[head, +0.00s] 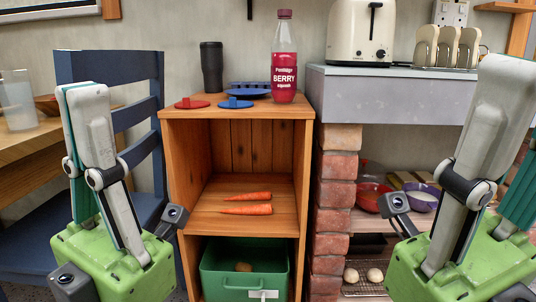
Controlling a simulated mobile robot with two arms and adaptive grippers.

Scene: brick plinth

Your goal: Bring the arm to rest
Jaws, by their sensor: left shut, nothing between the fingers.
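My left gripper (84,90) stands upright at the left, fingers pointing up. It is shut and holds nothing, in front of the blue chair and to the left of the wooden shelf unit. My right gripper (508,75) stands upright at the right edge, in front of the brick plinth's counter. It is partly cut off by the frame, so I cannot tell whether its fingers are open or shut.
The wooden shelf unit (240,228) holds carrots (248,209) and a green bin (245,276). A blue chair (110,65) is behind my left gripper. A toaster (360,32) stands on the counter (390,90).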

